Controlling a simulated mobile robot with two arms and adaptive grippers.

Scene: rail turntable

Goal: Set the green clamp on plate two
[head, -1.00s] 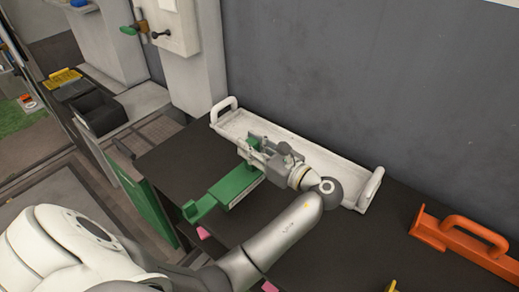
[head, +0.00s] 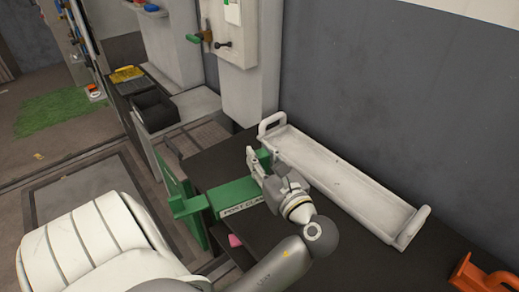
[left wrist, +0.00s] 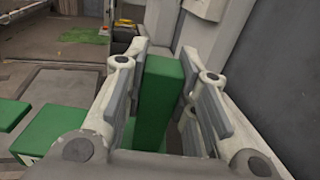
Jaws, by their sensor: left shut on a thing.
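The green clamp (head: 228,196), with a label reading "POST CLAM…", is in my left gripper (head: 257,163) in the head view. The gripper is shut on the clamp's upright part at its right end. In the left wrist view the green upright (left wrist: 160,95) stands between the two fingers of the left gripper (left wrist: 165,75). The clamp's long body reaches left past the edge of the dark table. I cannot tell whether it touches the table. My right gripper is not in view. No plate marked two can be made out.
A long white tray (head: 400,232) with end handles lies on the dark table (head: 215,166) along the wall. An orange handled piece (head: 480,278) is at the lower right. A pink piece (head: 234,240) is under the clamp's near side. A wall box with levers (head: 240,40) hangs beyond.

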